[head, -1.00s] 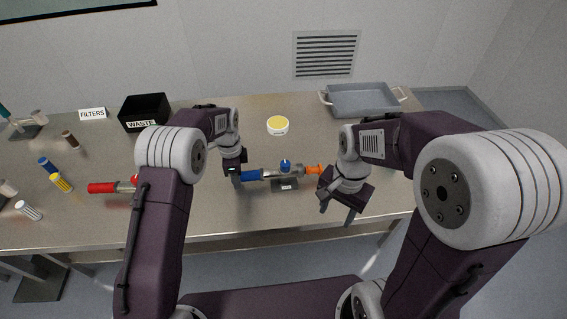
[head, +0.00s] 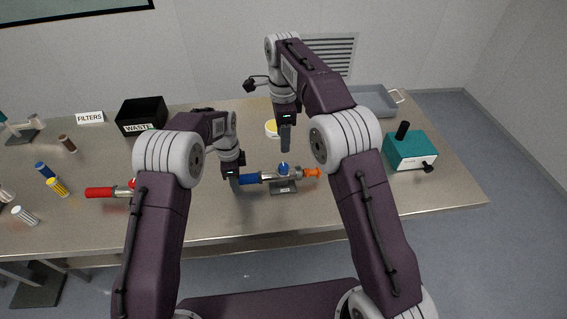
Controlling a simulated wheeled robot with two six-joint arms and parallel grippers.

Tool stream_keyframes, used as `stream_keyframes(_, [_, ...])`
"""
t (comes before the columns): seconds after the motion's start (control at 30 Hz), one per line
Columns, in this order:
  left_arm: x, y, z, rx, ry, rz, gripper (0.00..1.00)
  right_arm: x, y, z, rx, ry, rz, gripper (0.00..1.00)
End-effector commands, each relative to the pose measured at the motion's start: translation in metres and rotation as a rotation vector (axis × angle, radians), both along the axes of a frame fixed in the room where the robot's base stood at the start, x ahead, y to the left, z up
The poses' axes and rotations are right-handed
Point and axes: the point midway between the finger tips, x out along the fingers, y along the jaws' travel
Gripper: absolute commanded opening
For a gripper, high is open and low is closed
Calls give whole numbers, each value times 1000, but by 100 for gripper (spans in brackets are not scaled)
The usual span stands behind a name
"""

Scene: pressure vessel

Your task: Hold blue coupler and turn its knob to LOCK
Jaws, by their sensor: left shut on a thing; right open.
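The blue coupler (head: 251,179) lies on the table as a blue-sleeved metal cylinder with an orange end (head: 312,173) at its right. Its blue knob (head: 283,168) sticks up from the middle, above a small dark labelled base (head: 284,187). The knob's setting is too small to read. My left gripper (head: 236,183) is shut on the coupler's blue left end. My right gripper (head: 285,148) is open and empty, pointing down just above the knob. I cannot tell whether it touches the knob.
A red coupler (head: 101,192) lies to the left, partly hidden by my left arm. A black WASTE bin (head: 142,112), a yellow-topped round container (head: 271,128) and a grey tray (head: 374,101) stand at the back. A teal box (head: 410,150) stands at the right. Several filters lie far left.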

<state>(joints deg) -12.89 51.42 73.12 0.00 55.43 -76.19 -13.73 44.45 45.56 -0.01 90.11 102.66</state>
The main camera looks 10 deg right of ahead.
Motion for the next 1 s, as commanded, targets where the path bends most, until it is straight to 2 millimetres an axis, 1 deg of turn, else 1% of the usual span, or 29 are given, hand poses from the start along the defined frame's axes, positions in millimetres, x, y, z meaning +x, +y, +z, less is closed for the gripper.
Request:
stream_keyframes(0.07, [0,0,0,0,1,0,0,0,-1,-4,0,1,0,52])
stream_keyframes(0.17, [0,0,0,0,1,0,0,-1,-1,-19,-1,4,0,52])
stream_keyframes(0.4, [0,0,0,0,1,0,0,-1,-1,-78,-1,3,0,52])
stream_keyframes(0.5, [0,0,0,0,1,0,0,-1,-1,-97,0,2,0,52])
stream_keyframes(0.6, [0,0,0,0,1,0,0,-1,-1,-110,0,1,0,52])
stream_keyframes(0.73, [0,0,0,0,1,0,0,0,-1,-118,0,-1,0,52])
stream_keyframes(0.97, [0,0,0,0,1,0,0,0,-1,-119,1,-2,0,52])
stream_keyframes(1.0, [0,0,0,0,1,0,0,0,-1,-119,1,-2,0,44])
